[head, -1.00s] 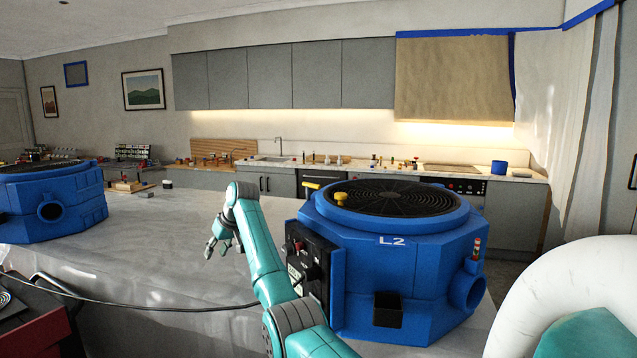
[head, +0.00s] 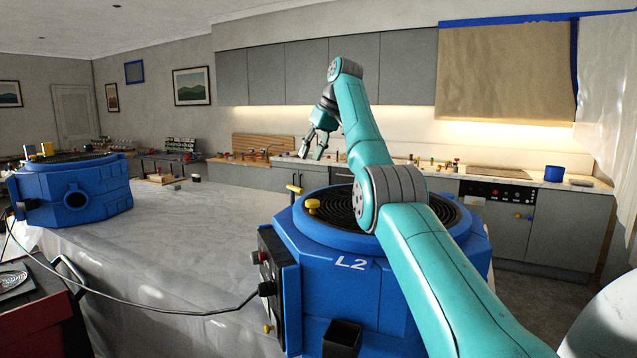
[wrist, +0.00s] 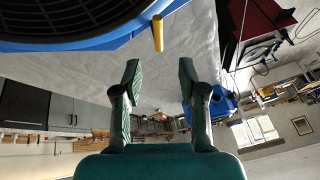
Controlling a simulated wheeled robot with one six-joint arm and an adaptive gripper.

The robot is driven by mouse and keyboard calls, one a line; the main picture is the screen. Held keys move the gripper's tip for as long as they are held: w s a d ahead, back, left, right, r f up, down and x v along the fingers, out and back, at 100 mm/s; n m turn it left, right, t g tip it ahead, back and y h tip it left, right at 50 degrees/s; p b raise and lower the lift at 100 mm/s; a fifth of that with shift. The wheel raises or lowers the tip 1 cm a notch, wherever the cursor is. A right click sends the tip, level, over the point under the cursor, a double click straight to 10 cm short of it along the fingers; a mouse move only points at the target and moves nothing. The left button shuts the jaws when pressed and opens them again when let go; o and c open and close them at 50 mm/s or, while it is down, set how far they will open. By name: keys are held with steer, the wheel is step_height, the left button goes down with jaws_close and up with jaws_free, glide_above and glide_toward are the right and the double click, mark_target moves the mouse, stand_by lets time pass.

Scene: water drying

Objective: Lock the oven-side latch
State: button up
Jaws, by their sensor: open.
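The blue round machine marked L2 (head: 340,290) stands in front of me, with a dark grille on top. A yellow knob-shaped latch (head: 312,206) sits on its near top rim. A second yellow latch handle (head: 294,188) stands upright at the left rim. A yellow upright piece (wrist: 158,33) also shows at the machine's edge in the wrist view; I cannot tell which latch it is. My gripper (head: 312,154) is open and empty, raised above and behind the machine in the head view. Its fingers (wrist: 160,75) are apart, not touching the yellow piece. My arm hides the rim's right part.
The oven's black control panel (head: 500,192) is in the back counter at right. A second blue machine (head: 75,195) stands at left on the pale sheeted surface (head: 190,235). A dark cable (head: 170,309) runs across to L2's side panel. A red cart (head: 50,325) is at lower left.

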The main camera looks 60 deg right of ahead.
steer(key=x, duration=1)
steer(key=shift+w+d+f, duration=0.1)
steer(key=shift+f, duration=0.3)
jaws_close()
